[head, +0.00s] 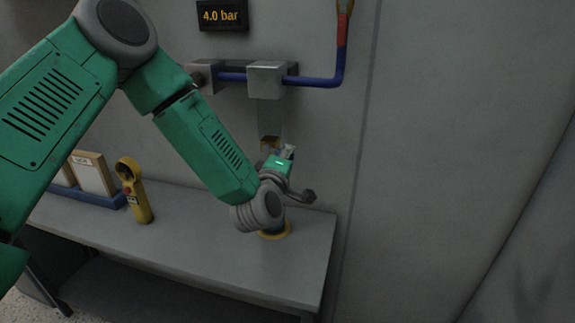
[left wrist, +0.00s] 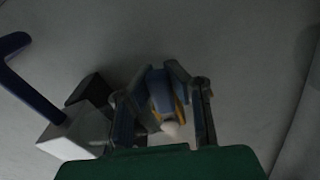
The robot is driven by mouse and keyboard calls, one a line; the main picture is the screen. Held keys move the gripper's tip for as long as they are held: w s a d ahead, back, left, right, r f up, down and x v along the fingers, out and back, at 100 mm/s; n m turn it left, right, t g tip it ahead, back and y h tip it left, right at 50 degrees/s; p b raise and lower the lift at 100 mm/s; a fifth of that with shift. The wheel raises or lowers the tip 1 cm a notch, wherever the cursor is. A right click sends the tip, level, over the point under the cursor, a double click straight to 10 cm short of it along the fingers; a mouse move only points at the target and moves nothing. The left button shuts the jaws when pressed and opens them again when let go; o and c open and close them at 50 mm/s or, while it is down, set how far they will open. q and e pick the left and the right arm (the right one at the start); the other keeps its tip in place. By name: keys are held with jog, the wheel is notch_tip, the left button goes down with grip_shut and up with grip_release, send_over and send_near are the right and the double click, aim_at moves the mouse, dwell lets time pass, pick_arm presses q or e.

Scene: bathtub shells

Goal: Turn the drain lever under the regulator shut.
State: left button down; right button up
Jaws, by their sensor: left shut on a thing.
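The regulator (head: 268,80) is a grey block on the wall with a long grey body hanging below it. At its lower end a small orange-yellow part (head: 269,144) shows, mostly hidden by my left gripper (head: 279,153). In the left wrist view, the fingers of my left gripper (left wrist: 164,74) are closed on both sides of a blue piece with an orange edge and a pale round end, which looks like the drain lever (left wrist: 158,92). The lever's exact angle cannot be told. My right gripper is not in view.
A display (head: 222,15) reads 4.0 bar. A blue pipe (head: 318,82) runs right from the regulator and turns up. A yellow handheld device (head: 134,190) and a blue tray (head: 95,197) with framed cards stand on the grey bench (head: 190,245). A yellow-rimmed object (head: 277,234) is partly hidden behind my wrist.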

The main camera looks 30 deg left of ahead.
pick_arm(q)
jog(key=shift+s+r+n+b, duration=0.15)
jog(key=shift+n+b, duration=0.4)
jog(key=shift+n, duration=0.55)
jog(key=shift+r, duration=0.1)
jog(key=c, duration=1.4)
grip_release()
jog(key=shift+c, duration=0.2)
jog(key=shift+r, duration=0.15)
jog(key=v, duration=1.1)
jog(key=shift+s, duration=0.4)
jog(key=shift+d, duration=0.1)
